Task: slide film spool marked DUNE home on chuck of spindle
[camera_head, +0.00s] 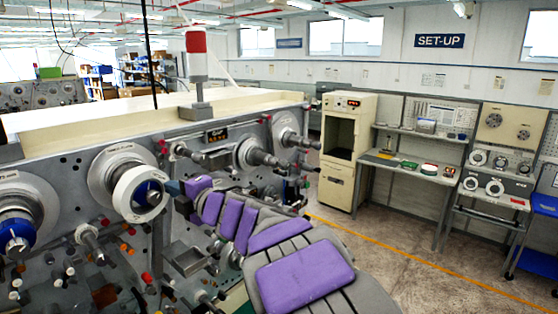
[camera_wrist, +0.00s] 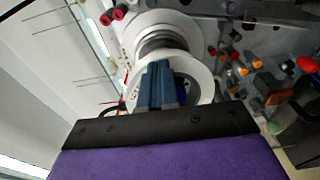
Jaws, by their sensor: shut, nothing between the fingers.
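A white ring-shaped spool (camera_head: 126,192) with a blue core sits at a spindle on the left of the machine face in the head view; I cannot read its marking. It also shows in the wrist view (camera_wrist: 205,88). Behind it is the spindle's round pale flange (camera_head: 104,165). In the wrist view a grey chuck section (camera_wrist: 158,44) shows between flange and spool, so they stand apart. My gripper (camera_head: 172,187) is shut and empty, its blue fingers (camera_wrist: 157,84) in front of the spool and covering part of its face. Whether they touch it is unclear.
Another white spool with a blue core (camera_head: 20,230) is at the far left. An empty spindle (camera_head: 255,155) is to the right. Small rollers and coloured knobs (camera_head: 125,247) crowd the panel below. A beige cabinet (camera_head: 346,150) and workbenches stand beyond clear floor on the right.

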